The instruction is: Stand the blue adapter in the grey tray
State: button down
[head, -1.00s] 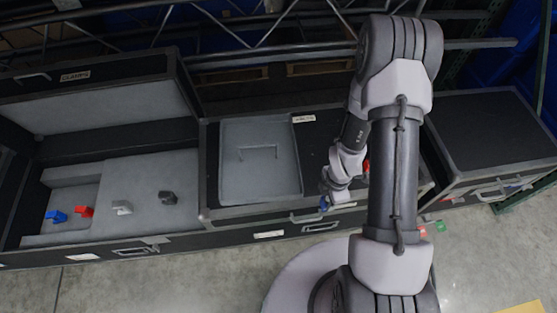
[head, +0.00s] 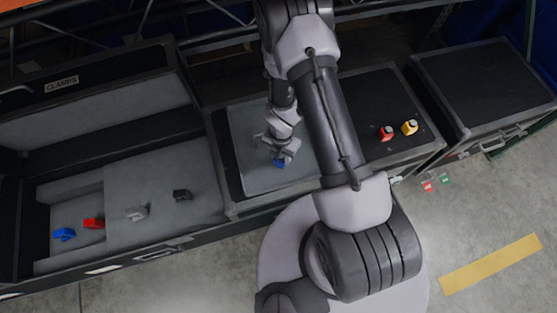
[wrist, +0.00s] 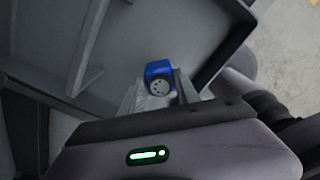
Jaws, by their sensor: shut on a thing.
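The blue adapter (head: 279,163) is in my gripper (head: 282,157), over the grey tray (head: 252,125) in the head view. In the wrist view the adapter (wrist: 158,78) sits between the two fingers (wrist: 155,92), its round light face with small holes turned toward the camera. The tray's floor and raised rim (wrist: 130,35) show behind it. I cannot tell whether the adapter touches the tray floor. My arm hides the tray's right part in the head view.
A red piece (head: 387,133) and a yellow piece (head: 410,127) stand on the dark case top to the right. An open foam-lined case (head: 150,165) at left holds a blue clamp (head: 64,234), a red clamp (head: 93,223), a grey one (head: 137,212) and a black one (head: 182,195).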

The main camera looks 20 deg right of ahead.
aim_at(281, 160)
notch_tip(281, 160, down, 3)
jog(key=shift+f+b, duration=0.2)
jog(key=shift+b, duration=1.05)
jog(key=shift+r+p, duration=0.3)
jog(key=shift+p, duration=0.05)
jog(key=shift+f, duration=0.25)
jog(key=c, duration=0.9)
grip_release()
notch_tip(281, 160, up, 13)
jog(key=p, duration=1.2)
jog(key=shift+f, duration=0.15)
jog(key=shift+f, duration=0.1)
